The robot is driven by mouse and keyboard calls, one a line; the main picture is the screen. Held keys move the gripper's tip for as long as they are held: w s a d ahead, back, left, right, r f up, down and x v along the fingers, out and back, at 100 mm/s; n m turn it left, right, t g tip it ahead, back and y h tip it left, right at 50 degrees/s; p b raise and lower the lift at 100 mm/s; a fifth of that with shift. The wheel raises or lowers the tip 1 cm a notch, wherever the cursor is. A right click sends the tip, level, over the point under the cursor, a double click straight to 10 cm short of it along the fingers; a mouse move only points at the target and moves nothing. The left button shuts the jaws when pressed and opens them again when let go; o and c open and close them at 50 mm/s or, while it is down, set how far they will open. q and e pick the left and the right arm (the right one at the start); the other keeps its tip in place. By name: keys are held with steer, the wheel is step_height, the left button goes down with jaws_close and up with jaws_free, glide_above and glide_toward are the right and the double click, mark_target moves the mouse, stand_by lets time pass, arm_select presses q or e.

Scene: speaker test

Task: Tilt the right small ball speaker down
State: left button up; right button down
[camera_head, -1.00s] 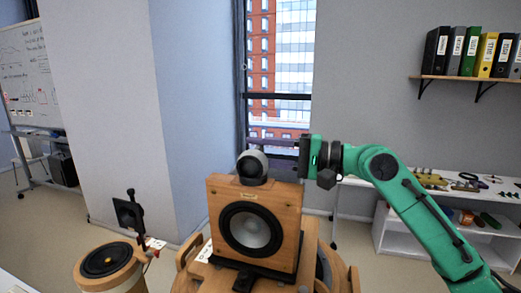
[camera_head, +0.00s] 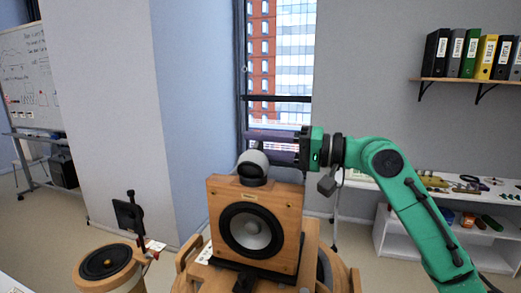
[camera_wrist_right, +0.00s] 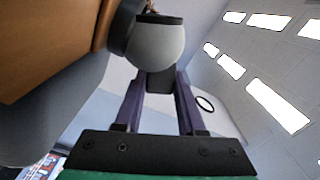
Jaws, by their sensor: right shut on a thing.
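The small ball speaker (camera_head: 253,167), grey with a dark front, sits on top of a wooden box speaker (camera_head: 250,230) in the head view. My right gripper (camera_head: 263,147) reaches in from the right, and its dark purple fingers meet the ball's upper rear side. In the right wrist view the pale ball (camera_wrist_right: 158,50) is at the fingertips, with a dark grey block between the two fingers (camera_wrist_right: 160,85). The right gripper is shut on the ball speaker; the exact contact is partly hidden. My left gripper is not in view.
A round wooden speaker (camera_head: 105,262) stands at the lower left, with a small black panel (camera_head: 128,215) on a stand behind it. A white shelf unit (camera_head: 400,235) with tools stands at the right. Binders (camera_head: 470,55) fill a wall shelf.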

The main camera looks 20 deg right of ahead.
steer(key=shift+s+a+r+n, duration=0.15)
steer(key=shift+s+n, duration=0.05)
steer(key=shift+n, duration=0.6)
steer(key=c, duration=0.5)
jaws_free()
steer(key=shift+s, duration=0.1)
steer(key=b+v, duration=0.6)
steer(key=v, duration=0.8)
steer(key=shift+d+b, duration=0.25)
steer(key=shift+b, duration=0.15)
